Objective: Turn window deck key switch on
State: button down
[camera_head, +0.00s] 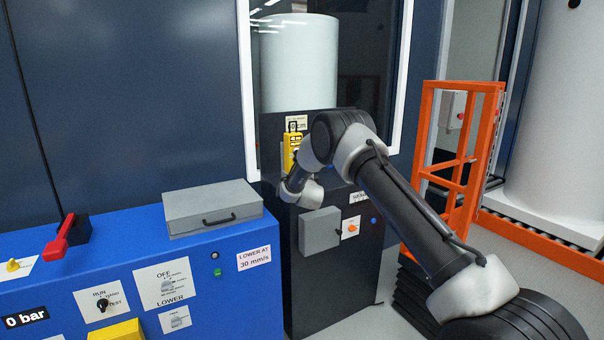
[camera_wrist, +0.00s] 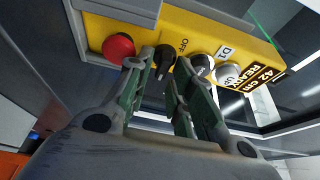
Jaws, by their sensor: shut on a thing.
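The window deck control box is yellow; it stands upright on the dark cabinet in front of the window in the head view (camera_head: 291,146) and fills the top of the wrist view (camera_wrist: 100,32). Its black key switch (camera_wrist: 165,58) sits beside an "OFF" label, between a red mushroom button (camera_wrist: 118,46) and pale round buttons (camera_wrist: 229,73). My gripper (camera_wrist: 164,68) has its two fingers on either side of the key switch and is shut on it. In the head view my wrist hides the fingers. I cannot clearly tell the key's angle.
A blue console (camera_head: 215,290) with a grey case (camera_head: 212,207) stands at the left. The dark cabinet (camera_head: 335,285) carries a grey box (camera_head: 320,229) and an orange knob (camera_head: 352,229).

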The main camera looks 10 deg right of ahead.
dwell(0.3)
jog(key=c, duration=1.5)
grip_release()
jog(key=s, duration=0.8)
jog(key=shift+a, duration=0.3)
